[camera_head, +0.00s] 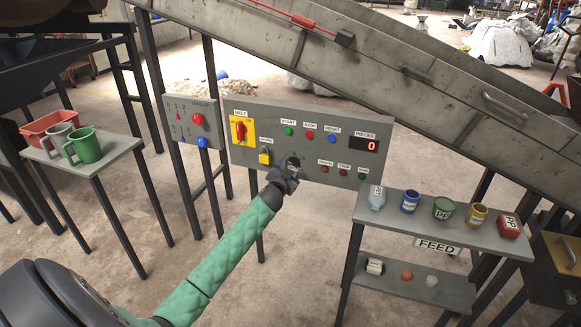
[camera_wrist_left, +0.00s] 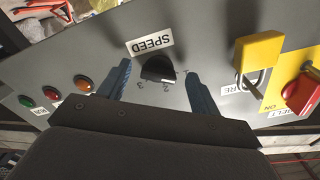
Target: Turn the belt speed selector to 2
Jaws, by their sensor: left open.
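The belt speed selector is a black knob (camera_wrist_left: 157,70) on the grey control panel (camera_head: 335,127), beside a white SPEED label (camera_wrist_left: 150,44). In the left wrist view the panel appears upside down, with small numbers 1, 2 and 3 around the knob. I cannot tell for certain which number it points at. My left gripper (camera_head: 287,174) is at the panel, open, with one blue-grey finger on each side of the knob in the left wrist view (camera_wrist_left: 158,88). A gap shows between knob and fingers. In the head view the gripper largely hides the knob. My right gripper is out of view.
A yellow padlock (camera_head: 265,156) and a red belt switch (camera_head: 241,129) sit beside the knob. Several small buttons and lamps are on the panel. A feed shelf (camera_head: 400,206) with containers stands right; a small table (camera_head: 117,150) with cups stands left.

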